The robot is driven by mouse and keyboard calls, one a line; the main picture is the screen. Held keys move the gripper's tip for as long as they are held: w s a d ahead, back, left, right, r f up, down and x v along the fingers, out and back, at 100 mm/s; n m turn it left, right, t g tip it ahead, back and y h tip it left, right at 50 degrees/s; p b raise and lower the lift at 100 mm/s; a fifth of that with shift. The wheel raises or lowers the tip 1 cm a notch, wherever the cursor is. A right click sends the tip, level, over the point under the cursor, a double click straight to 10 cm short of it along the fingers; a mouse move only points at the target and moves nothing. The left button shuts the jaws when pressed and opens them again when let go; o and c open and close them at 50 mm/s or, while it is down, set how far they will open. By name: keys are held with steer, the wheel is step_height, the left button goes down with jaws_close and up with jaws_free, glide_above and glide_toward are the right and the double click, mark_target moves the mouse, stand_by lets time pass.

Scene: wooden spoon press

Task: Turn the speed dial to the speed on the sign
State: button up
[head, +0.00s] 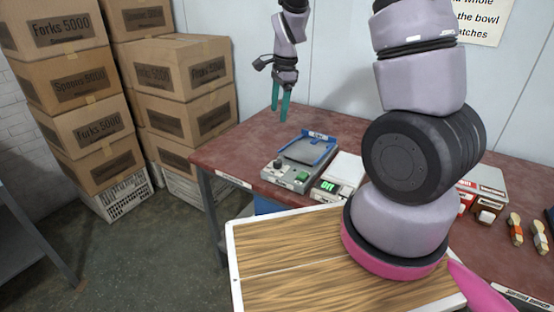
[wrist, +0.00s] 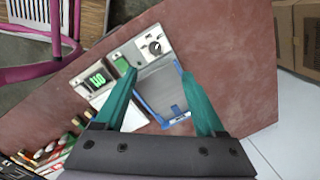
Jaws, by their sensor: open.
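The speed dial (head: 277,164) is a round dark knob on the front left of a grey machine (head: 293,180) on the red-brown table. In the wrist view the dial (wrist: 155,47) has a pale mark, but its setting is too small to read. My gripper (head: 279,114) is open and empty, raised above the table behind the machine, apart from the dial. Its teal fingers (wrist: 158,72) show either side of the blue-edged tray in the wrist view. A wall sign (head: 478,18) is partly cut off; I see "the bowl" but no speed.
A green button (head: 303,175) sits right of the dial, and a display (head: 327,186) with green characters stands beside the machine. A blue-edged tray (head: 306,149) lies behind the dial. Cardboard boxes (head: 180,75) are stacked left. Spoons (head: 515,228) lie at right. My arm hides part of the table.

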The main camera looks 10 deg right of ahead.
steer(key=m+g+h, duration=0.1)
steer(key=m, duration=0.1)
glide_above(277, 161)
step_height(277, 161, down, 8)
step_height(277, 161, down, 11)
steer(key=shift+w+d+f, duration=0.1)
steer(key=shift+d+f, duration=0.05)
steer(key=shift+f, duration=0.05)
jaws_close()
